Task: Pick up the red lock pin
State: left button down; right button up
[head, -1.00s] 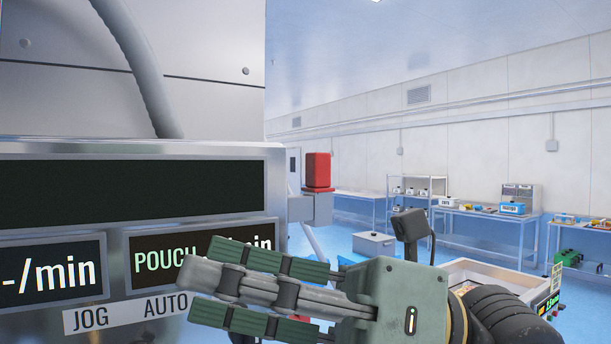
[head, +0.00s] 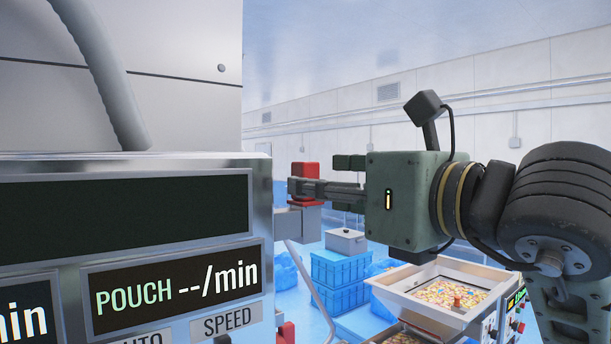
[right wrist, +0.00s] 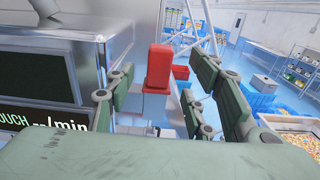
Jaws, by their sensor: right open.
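The red lock pin (head: 305,171) shows as an upright red block with a wider red base, on a bracket at the right edge of the machine. In the right wrist view the red lock pin (right wrist: 158,66) stands between my spread fingers, with gaps on both sides. My right gripper (head: 318,180) comes in from the right in the head view, its fingers pointing left and partly covering the pin. In the right wrist view my right gripper (right wrist: 165,78) is open and empty. My left gripper is out of view.
The machine's display panel (head: 165,290) and metal housing fill the left side, close to the pin. A hopper tray (head: 400,290) of colourful snacks stands below my right arm. Blue crates (head: 340,270) stand on the floor behind. A metal shelf (right wrist: 279,50) stands by the wall.

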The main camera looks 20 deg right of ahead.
aim_at(309, 200)
jog(key=p+x, duration=0.2)
jog(key=x, duration=0.2)
jog(key=shift+d, duration=0.1)
jog(key=shift+w+f, duration=0.2)
jog(key=shift+w, duration=0.15)
jog(key=shift+s, duration=0.15)
jog(key=shift+c, duration=0.9)
jog(key=c, duration=0.9)
